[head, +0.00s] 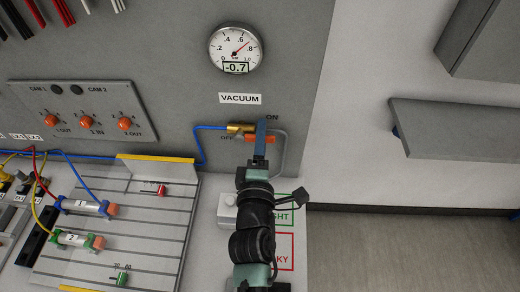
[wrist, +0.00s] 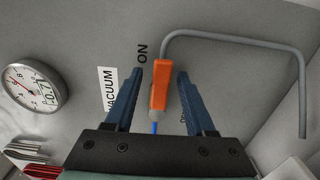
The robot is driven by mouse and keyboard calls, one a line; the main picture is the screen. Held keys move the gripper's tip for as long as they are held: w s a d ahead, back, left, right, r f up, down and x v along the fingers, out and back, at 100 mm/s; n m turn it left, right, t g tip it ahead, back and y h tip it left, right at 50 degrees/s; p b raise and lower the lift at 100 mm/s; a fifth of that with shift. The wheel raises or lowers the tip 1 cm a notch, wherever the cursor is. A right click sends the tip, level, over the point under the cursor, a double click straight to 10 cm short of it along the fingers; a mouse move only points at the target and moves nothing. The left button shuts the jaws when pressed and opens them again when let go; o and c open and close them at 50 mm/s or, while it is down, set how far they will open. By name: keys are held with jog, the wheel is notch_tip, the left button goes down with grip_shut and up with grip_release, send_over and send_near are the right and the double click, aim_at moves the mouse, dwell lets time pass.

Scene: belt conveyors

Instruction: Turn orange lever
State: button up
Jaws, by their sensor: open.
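The orange lever (head: 270,139) sits on the grey wall panel under the VACUUM label, beside a brass valve fitting (head: 238,127). ON is printed above right of it and OFF to its left. My gripper (head: 261,125) is in front of the valve and hides part of the lever. In the wrist view the lever (wrist: 159,84) lies between the two blue fingers of my gripper (wrist: 160,73), with a gap on each side. The gripper is open.
A round gauge (head: 235,48) above shows -0.7. A grey bent pipe (wrist: 235,37) runs close by the valve. A blue hose (head: 203,146) leads left. A slotted board (head: 120,230) with cylinders lies lower left. A grey shelf (head: 460,128) projects at right.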

jog(key=s+b, duration=0.3)
jog(key=s, duration=0.9)
jog(key=shift+s, duration=0.4)
